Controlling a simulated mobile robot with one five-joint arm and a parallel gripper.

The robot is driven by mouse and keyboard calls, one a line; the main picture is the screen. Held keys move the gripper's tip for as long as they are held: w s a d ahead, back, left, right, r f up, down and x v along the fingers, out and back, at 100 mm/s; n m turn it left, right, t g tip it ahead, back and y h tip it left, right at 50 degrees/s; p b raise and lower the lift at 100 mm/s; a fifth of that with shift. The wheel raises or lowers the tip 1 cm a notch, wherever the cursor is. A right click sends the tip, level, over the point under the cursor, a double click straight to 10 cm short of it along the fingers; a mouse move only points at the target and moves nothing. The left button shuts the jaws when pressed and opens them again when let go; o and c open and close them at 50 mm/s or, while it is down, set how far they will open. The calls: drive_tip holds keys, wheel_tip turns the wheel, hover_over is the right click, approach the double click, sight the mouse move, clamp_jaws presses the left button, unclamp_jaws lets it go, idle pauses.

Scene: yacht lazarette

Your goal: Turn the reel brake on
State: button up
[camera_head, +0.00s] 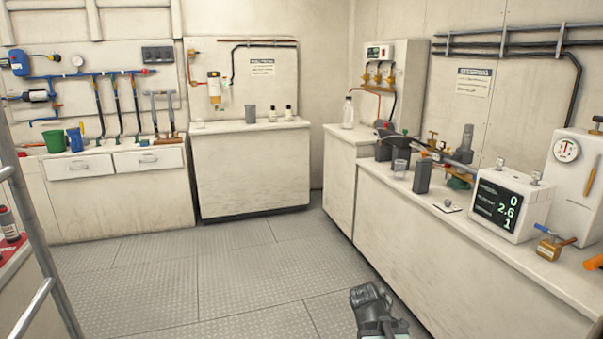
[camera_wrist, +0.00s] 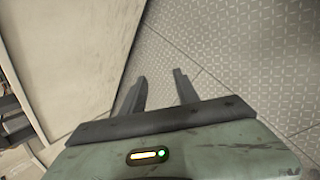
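I cannot tell which fitting is the reel brake; no reel is clear enough to name in the head view. Several small valves and levers stand on the right counter, among them a brass valve with a blue handle (camera_head: 549,243) and a brass tap with a red knob (camera_head: 433,140). My gripper (camera_wrist: 159,75) shows in the wrist view with its two dark fingers apart and nothing between them. It is over the grey floor, beside a pale cabinet side, away from the counter-top fittings. Part of my arm shows low in the head view.
The right counter (camera_head: 400,196) carries a display box (camera_head: 507,205), a white gauge unit (camera_head: 577,180) and a grey canister (camera_head: 422,176). A back cabinet (camera_head: 250,170) and a drawer cabinet (camera_head: 110,200) line the walls. A metal rail (camera_head: 35,225) stands at left. The patterned floor (camera_head: 200,285) is clear.

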drive_tip(key=s+a+f+m+g+y, duration=0.3)
drive_tip(key=s+a+m+g+y, duration=0.15)
drive_tip(key=s+a+m, duration=0.65)
wheel_tip(320, 180, up, 27)
drive_tip(key=w+d+m+p, duration=0.1)
drive_tip(key=w+p, duration=0.1)
drive_tip(key=p, duration=2.5)
drive_tip(key=shift+d+p, duration=0.2)
drive_tip(key=shift+p, duration=0.1)
drive_tip(key=shift+f+y, duration=0.1)
drive_tip(key=shift+y, duration=0.15)
